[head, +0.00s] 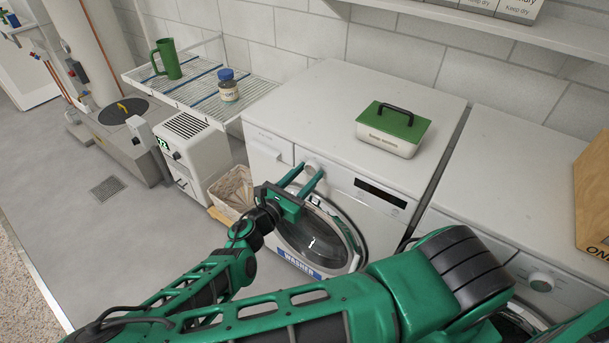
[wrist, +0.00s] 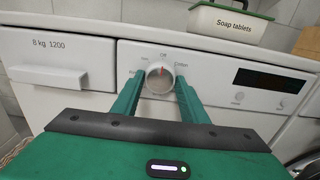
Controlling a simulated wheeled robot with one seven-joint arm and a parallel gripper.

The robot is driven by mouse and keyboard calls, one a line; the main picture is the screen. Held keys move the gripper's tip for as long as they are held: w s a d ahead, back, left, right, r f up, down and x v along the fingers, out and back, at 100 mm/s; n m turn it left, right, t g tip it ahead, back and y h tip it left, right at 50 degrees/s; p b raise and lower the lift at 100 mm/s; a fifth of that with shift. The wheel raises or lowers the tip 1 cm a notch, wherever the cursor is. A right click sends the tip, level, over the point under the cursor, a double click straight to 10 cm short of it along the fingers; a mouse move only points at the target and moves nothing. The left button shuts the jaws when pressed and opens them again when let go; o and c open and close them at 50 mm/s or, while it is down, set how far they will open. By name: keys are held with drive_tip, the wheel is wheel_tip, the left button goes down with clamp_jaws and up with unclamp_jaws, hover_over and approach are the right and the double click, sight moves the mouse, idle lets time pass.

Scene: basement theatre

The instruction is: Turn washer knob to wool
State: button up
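The washer (head: 330,205) is white with a round glass door and a blue "WASHER" label. Its round knob (wrist: 160,79) is white with a grey rim and a small red mark at the top, near the label that seems to read "Off". "Cotton" stands to the right of the knob; the small labels on its left are hard to read and partly hidden by a finger. My gripper (head: 311,173) is at the washer's front panel. Its two green fingers stand on either side of the knob, apart, with a seemingly narrow gap; contact is not clear.
A drawer marked "8 kg 1200" (wrist: 55,62) is left of the knob, and a dark display (wrist: 268,78) is right. A green-lidded soap tablets box (head: 388,142) stands on top. A wire rack (head: 200,85) and wicker basket (head: 232,190) are to the left; a second machine (head: 530,170) is right.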

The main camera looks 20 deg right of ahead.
drive_tip(key=shift+m, duration=0.3)
drive_tip(key=shift+c, duration=0.4)
